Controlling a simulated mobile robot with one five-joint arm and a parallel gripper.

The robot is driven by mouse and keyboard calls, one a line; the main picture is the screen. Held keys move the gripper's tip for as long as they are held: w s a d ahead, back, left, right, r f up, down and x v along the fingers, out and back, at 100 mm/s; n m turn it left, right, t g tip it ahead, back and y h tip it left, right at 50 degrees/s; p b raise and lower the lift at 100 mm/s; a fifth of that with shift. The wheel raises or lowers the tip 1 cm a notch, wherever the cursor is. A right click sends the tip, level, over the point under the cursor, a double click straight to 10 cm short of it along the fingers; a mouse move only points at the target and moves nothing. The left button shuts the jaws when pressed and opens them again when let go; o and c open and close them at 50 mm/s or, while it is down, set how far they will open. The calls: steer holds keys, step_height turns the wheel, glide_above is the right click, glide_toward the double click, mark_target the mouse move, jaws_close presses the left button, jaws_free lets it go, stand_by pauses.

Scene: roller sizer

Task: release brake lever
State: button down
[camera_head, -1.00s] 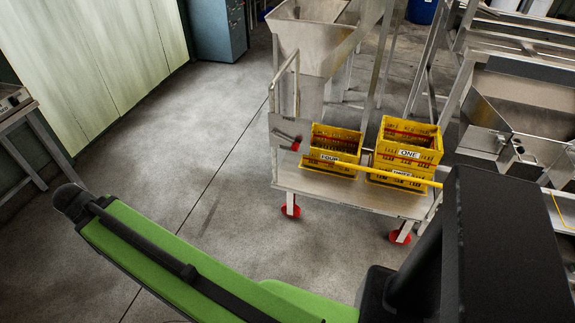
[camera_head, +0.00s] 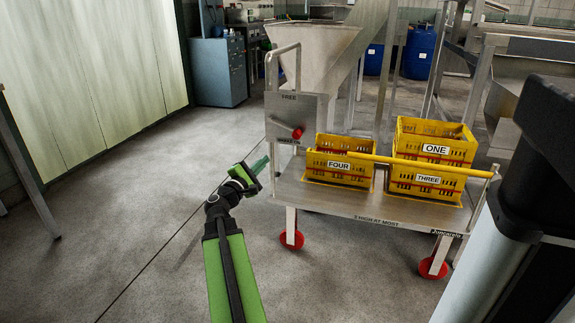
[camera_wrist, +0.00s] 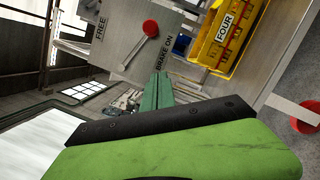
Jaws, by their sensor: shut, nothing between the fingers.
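The brake lever (camera_head: 286,128) is a short metal bar with a red knob, mounted on a grey plate (camera_head: 308,107) at the cart's left end. The plate is marked FREE at its top and BRAKE ON below. The lever slants right and slightly down, its knob nearer the lower label. In the wrist view the red knob (camera_wrist: 150,28) and both labels show, turned sideways. My gripper (camera_head: 264,161) has green fingers, shut and empty, below and left of the knob in the head view. In the wrist view the fingertips (camera_wrist: 162,76) appear apart from the lever.
The cart (camera_head: 350,203) carries yellow crates marked FOUR (camera_head: 340,172), ONE (camera_head: 435,132) and THREE (camera_head: 428,190). A yellow rail (camera_head: 390,158) crosses their front. Red wheels (camera_head: 291,239) stand on the floor. Open floor lies left of the cart.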

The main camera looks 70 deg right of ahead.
mark_target(284, 127)
steer(key=shift+s+d, duration=0.1)
steer(key=shift+s, duration=0.05)
steer(key=s+d+r+p, duration=0.3)
steer(key=s+d+p, duration=0.1)
steer(key=d, duration=0.6)
steer(key=shift+s+r, duration=0.3)
steer(key=shift+r, duration=0.05)
steer(key=shift+s+r, duration=0.1)
